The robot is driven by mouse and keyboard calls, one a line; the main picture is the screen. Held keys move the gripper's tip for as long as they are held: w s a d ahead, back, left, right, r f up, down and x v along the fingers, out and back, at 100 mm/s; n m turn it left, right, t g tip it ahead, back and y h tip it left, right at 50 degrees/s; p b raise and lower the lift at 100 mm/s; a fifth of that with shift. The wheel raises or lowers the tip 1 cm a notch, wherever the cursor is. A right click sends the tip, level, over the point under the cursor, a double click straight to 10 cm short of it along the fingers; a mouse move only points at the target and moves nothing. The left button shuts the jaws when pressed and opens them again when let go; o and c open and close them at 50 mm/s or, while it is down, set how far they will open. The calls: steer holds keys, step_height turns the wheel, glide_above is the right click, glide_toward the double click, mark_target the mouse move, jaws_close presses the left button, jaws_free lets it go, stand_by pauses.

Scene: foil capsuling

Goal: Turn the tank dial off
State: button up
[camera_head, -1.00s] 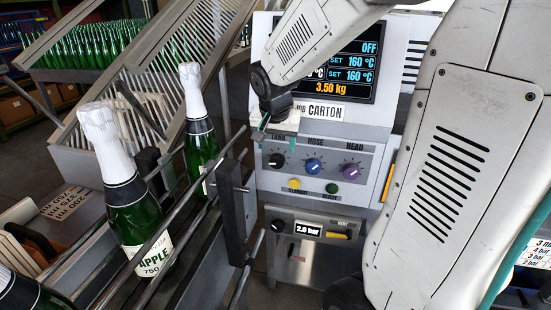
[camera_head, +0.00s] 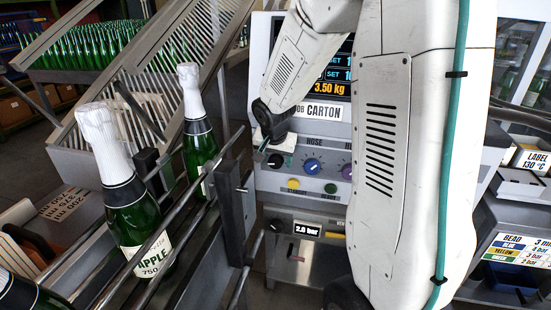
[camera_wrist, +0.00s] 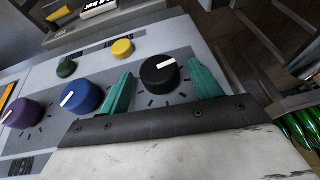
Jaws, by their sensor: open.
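The tank dial is the black knob (camera_wrist: 160,76) with a white pointer mark, on the grey control panel. In the wrist view its mark points right and slightly up. My gripper (camera_wrist: 160,68) is open, with one teal finger on each side of the black knob; a gap shows on both sides, and I cannot tell whether either finger touches. In the head view my gripper (camera_head: 276,153) is at the panel's left dial, and the dark knob (camera_head: 275,161) shows partly between the fingers. The label above it is hidden by my gripper.
A blue dial (camera_head: 312,167) and a purple dial (camera_head: 347,171) sit to the right. A yellow button (camera_head: 293,184) and a green button (camera_head: 330,188) are below. The metal rail (camera_head: 215,165) and green bottles (camera_head: 140,215) stand to the left. My arm covers the panel's right side.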

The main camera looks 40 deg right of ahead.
steer(key=shift+c, duration=0.3)
steer(key=c, duration=0.9)
steer(key=shift+w+a+g+h, duration=0.15)
steer(key=shift+a+g+h, duration=0.05)
steer(key=shift+g+h, duration=0.35)
steer(key=shift+n+g+h, duration=0.25)
steer(key=shift+n+g, duration=0.05)
steer(key=shift+g, duration=0.25)
steer(key=o, duration=1)
steer(key=shift+c, duration=0.2)
